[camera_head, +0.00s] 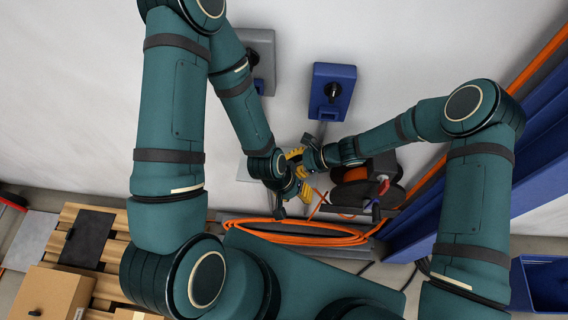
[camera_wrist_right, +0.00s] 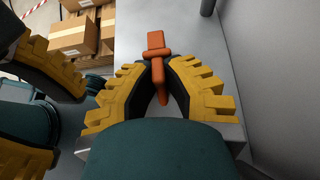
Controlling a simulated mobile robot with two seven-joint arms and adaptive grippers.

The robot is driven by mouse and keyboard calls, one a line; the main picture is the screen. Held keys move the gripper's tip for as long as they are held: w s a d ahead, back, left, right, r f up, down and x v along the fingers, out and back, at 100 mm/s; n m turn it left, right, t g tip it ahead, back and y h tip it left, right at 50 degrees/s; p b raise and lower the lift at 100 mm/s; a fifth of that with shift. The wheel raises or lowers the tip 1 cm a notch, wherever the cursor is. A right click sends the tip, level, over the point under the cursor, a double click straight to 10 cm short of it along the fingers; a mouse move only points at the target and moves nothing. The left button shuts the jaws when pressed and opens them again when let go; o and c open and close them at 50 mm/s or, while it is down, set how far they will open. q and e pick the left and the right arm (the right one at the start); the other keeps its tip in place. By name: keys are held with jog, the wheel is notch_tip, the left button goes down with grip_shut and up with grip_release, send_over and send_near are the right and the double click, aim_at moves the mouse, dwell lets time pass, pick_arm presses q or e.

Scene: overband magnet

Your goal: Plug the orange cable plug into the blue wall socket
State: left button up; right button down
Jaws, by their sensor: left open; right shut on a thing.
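The orange plug (camera_wrist_right: 157,62) shows in the right wrist view, upright between the yellow ridged fingers of my right gripper (camera_wrist_right: 160,85). The right gripper is shut on it. In the head view the right gripper (camera_head: 296,155) is small, beside the left one, and the plug cannot be made out. My left gripper (camera_head: 299,188) is open just below it. In the right wrist view its yellow fingers (camera_wrist_right: 48,72) stand apart at the left, clear of the plug.
A grey wall box (camera_head: 259,62) with a black knob is left of the socket. Orange cable (camera_head: 305,236) lies coiled below, near a cable reel (camera_head: 375,190). Blue beams (camera_head: 440,205) rise at the right. Boxes on a pallet (camera_head: 60,292) stand lower left.

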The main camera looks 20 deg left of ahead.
dwell(0.3)
jog(key=shift+r+p, duration=2)
jog(key=shift+r, duration=1)
